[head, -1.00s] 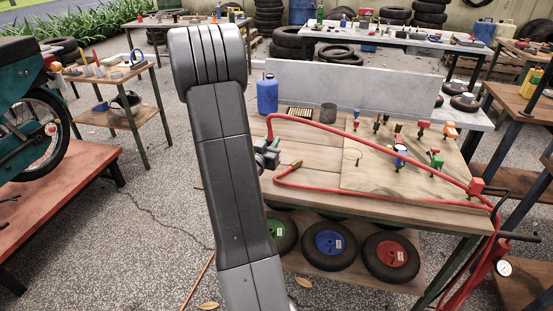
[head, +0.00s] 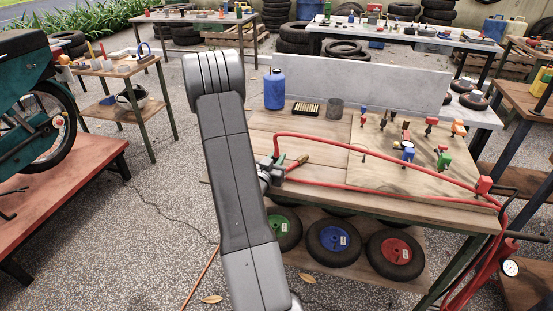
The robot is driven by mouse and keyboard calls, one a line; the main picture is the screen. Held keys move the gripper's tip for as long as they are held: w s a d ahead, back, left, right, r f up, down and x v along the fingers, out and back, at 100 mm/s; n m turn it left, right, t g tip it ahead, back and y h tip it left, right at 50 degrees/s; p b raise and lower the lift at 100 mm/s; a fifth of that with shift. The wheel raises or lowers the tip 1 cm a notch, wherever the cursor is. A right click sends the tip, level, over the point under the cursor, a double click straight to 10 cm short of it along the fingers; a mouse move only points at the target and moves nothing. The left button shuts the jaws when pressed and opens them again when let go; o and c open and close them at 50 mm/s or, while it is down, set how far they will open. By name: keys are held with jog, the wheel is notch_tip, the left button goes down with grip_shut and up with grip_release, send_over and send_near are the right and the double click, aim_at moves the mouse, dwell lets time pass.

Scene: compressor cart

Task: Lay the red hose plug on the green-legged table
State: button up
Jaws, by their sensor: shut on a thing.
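My gripper (head: 268,170) is at the left part of the wooden table (head: 270,122), low near its top. A red hose (head: 330,139) runs from the right side to my gripper and ends there. My gripper is shut on this hose end, the red hose plug (head: 276,154), which is small and mostly hidden by the jaws. The table has a dark green leg (head: 452,272) at the front right. I cannot tell whether the plug touches the tabletop. A second red strand (head: 390,192) with a brass tip (head: 303,160) lies on the table just right of my gripper.
A board (head: 380,165) with several coloured fittings covers the table's right part. A blue bottle (head: 274,90), a dark cup (head: 335,107) and a small case (head: 306,109) stand at the back. Wheels (head: 333,240) lie on the lower shelf. The tabletop's left-back area is bare.

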jog(key=shift+f, duration=0.2)
jog(key=o, duration=0.9)
jog(key=shift+r, duration=0.1)
jog(key=shift+r, duration=0.15)
jog(key=b+v, duration=0.1)
jog(key=v, duration=1.1)
jog(key=shift+a, duration=0.1)
jog(key=p+x, duration=0.1)
jog(key=x, duration=1.1)
jog(key=shift+w+d, duration=0.1)
jog(key=shift+d, duration=0.15)
jog(key=shift+a+r, duration=0.15)
jog(key=shift+r, duration=1.2)
